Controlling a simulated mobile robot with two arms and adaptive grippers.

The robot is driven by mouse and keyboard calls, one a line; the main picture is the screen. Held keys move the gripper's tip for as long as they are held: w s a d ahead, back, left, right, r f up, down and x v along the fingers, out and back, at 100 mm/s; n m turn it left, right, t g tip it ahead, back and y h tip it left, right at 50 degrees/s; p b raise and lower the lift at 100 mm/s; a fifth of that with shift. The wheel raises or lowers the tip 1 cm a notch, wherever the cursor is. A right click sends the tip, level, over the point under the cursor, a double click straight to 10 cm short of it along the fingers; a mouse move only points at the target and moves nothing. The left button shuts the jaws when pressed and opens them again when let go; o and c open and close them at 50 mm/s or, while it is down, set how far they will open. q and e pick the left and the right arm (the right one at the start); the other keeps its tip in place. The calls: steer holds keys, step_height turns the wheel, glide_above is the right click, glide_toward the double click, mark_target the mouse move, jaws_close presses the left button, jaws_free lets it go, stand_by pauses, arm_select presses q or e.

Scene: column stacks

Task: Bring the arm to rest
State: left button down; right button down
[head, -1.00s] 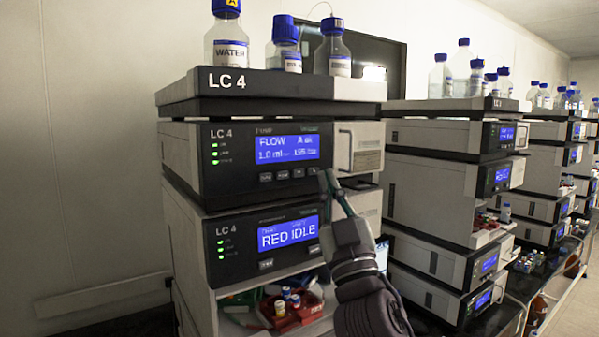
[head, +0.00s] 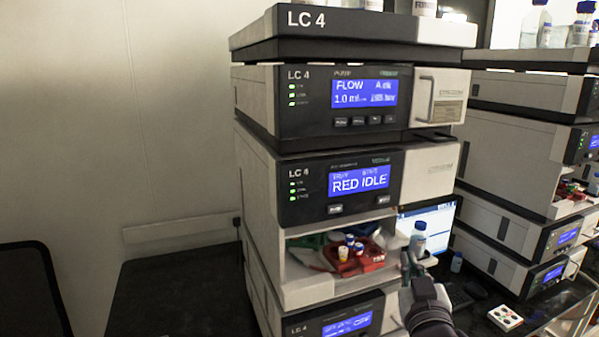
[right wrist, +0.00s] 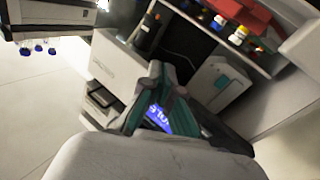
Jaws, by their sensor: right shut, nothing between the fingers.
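My right gripper (head: 407,258) is low in the head view, just right of the open sample bay of the LC 4 stack (head: 262,190). Its arm comes up from the bottom. In the right wrist view its green-sided fingers (right wrist: 156,68) meet at the tips, with nothing held between them. A blue-capped bottle (head: 418,240) shows right beside the fingers in the head view; I cannot tell whether they touch. My left gripper is in neither current view.
The bay holds a red tray (head: 372,256) with several vials. A lit monitor (head: 440,222) stands behind the gripper. More stacks (head: 515,130) stand at right. A small white vial block (head: 505,318) sits on the dark bench. A bare dark surface (head: 180,298) lies at left.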

steer(key=s+f+g, duration=0.3)
steer(key=s+f, duration=0.2)
steer(key=f, duration=0.2)
steer(key=s+f+g+y, duration=0.1)
steer(key=s+f+g, duration=0.25)
steer(key=f, duration=0.45)
steer(key=s+f+g, duration=0.2)
steer(key=s+f, duration=0.3)
steer(key=f, duration=0.2)
steer(key=s+f+n+g+y, duration=0.1)
steer(key=s+f+g, duration=0.3)
steer(key=s, duration=0.5)
steer(key=s+f+g, duration=0.3)
steer(key=s+f, duration=0.3)
steer(key=s, duration=0.2)
step_height(320, 180, down, 30)
steer(key=s+b, duration=0.2)
steer(key=b, duration=0.3)
steer(key=s+d+f+g+b, duration=0.2)
steer(key=s+f+b, duration=0.1)
steer(key=s+f, duration=1.3)
step_height(320, 180, down, 4)
steer(key=shift+s+f+n, duration=0.15)
steer(key=shift+s+n, duration=0.15)
steer(key=shift+s, duration=0.05)
